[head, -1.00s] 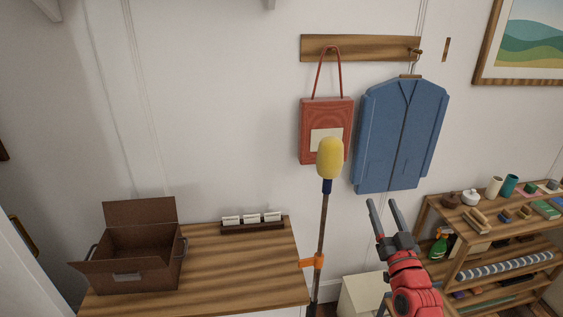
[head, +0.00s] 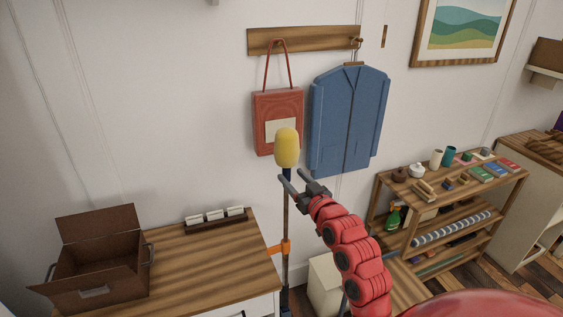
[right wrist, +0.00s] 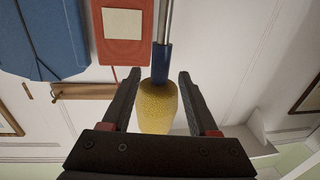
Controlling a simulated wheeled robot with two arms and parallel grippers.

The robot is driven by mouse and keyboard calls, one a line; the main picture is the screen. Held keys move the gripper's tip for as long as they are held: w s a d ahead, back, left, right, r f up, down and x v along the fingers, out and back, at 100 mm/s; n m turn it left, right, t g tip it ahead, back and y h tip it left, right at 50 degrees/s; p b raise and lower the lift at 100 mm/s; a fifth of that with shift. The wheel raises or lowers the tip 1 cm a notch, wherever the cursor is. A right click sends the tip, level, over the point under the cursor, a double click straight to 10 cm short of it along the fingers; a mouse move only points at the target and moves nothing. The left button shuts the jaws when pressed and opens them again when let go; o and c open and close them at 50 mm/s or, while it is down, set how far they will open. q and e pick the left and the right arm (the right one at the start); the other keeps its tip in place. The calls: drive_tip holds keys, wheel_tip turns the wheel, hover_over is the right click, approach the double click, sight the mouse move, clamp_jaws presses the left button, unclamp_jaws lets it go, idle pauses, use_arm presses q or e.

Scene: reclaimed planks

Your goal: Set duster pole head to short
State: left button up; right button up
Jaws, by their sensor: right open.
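The duster stands upright, with a yellow head (head: 287,147) on a dark blue collar and a thin pole (head: 286,218). An orange clip (head: 281,247) is around the pole at the table's edge. My right gripper (head: 294,177) is open and empty just below the yellow head, by the blue collar. In the right wrist view, the collar (right wrist: 161,62) and yellow head (right wrist: 157,108) appear between the open fingers (right wrist: 158,75), with no visible grip. In the head view the gripper partly hides the collar. My left gripper is not in view.
A wooden table (head: 205,260) holds an open brown box (head: 98,265) and a small card rack (head: 215,222). A red bag (head: 278,108) and blue jacket (head: 348,118) hang behind the duster. A shelf unit (head: 408,230) stands at right.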

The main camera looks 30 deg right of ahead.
sight(288, 172)
drive_tip(key=w, duration=0.2)
drive_tip(key=w+p, duration=0.1)
drive_tip(key=w, duration=0.3)
drive_tip(key=shift+d+p, duration=0.3)
drive_tip(key=shift+p, duration=0.1)
drive_tip(key=shift+w+d, duration=0.15)
drive_tip(key=shift+w, duration=0.55)
clamp_jaws()
idle(0.4)
